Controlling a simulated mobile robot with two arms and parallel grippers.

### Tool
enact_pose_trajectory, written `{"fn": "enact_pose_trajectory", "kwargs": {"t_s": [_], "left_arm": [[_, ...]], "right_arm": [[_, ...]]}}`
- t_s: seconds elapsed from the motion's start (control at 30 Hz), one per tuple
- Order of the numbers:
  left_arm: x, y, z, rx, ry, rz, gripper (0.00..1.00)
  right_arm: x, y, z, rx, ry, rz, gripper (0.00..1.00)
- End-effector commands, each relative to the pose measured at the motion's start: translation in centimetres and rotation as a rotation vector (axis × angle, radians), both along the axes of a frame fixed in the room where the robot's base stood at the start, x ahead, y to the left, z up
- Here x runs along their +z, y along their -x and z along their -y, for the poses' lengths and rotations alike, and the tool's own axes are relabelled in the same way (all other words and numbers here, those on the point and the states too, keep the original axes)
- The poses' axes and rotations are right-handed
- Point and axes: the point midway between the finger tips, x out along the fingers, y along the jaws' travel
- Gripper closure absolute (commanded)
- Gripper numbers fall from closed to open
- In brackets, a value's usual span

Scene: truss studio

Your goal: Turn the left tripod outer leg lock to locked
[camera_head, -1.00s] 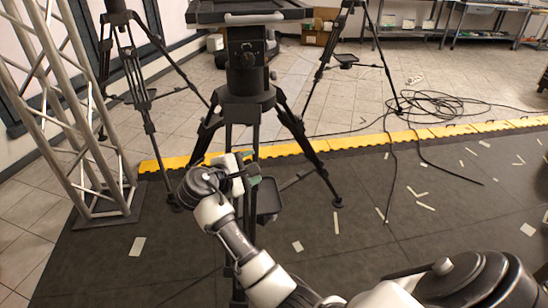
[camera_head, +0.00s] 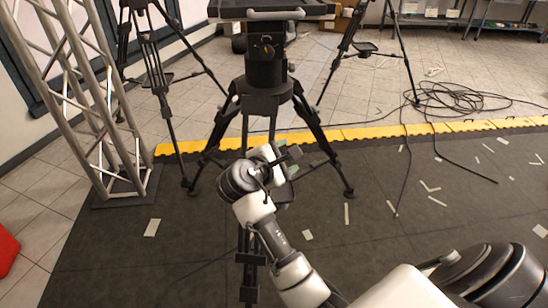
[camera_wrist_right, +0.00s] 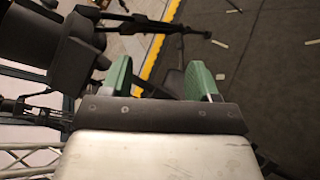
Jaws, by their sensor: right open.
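A black tripod (camera_head: 265,98) stands at the centre in the head view, with its legs spread and a dark flat-topped unit on it. Another black tripod (camera_head: 152,62) stands farther back at the left. My right gripper (camera_head: 287,163) is in front of the central tripod's legs and hides part of them. In the right wrist view its green-padded fingers (camera_wrist_right: 160,80) are apart, with no object held between them. A dark bar (camera_wrist_right: 150,20) crosses beyond the fingertips there. I cannot make out a leg lock or its setting. My left gripper is not in view.
A metal truss (camera_head: 95,110) stands at the left, and a red object (camera_head: 6,250) is at the left edge. Black cables (camera_head: 450,100) lie loose at the right. A third tripod (camera_head: 362,47) stands behind. The dark mat (camera_head: 390,215) is mostly open, with tape scraps.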

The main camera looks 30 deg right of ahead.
Motion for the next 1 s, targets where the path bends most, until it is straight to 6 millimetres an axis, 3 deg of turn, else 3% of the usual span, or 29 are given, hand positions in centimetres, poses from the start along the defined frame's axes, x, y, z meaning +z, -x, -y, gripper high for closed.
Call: {"fn": "enact_pose_trajectory", "kwargs": {"t_s": [0.03, 0.2, 0.3, 0.43, 0.57, 1.0], "left_arm": [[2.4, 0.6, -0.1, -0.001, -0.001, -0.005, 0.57], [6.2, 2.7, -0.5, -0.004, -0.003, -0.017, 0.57], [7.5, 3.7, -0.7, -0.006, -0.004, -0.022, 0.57], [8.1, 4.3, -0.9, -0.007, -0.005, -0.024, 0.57], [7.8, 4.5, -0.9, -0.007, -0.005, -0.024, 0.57], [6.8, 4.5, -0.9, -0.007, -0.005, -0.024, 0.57]], "right_arm": [[0.6, -0.4, -1.2, 0.089, 0.039, -0.106, 0.4], [-1.8, -1.3, -5.9, 0.444, 0.217, -0.468, 0.4], [-3.5, -1.1, -8.4, 0.611, 0.308, -0.616, 0.4], [-5.0, -0.7, -10.4, 0.734, 0.382, -0.714, 0.4], [-5.9, -1.2, -10.3, 0.761, 0.403, -0.735, 0.4], [-8.8, -6.6, -5.5, 0.755, 0.4, -0.732, 0.4]]}}
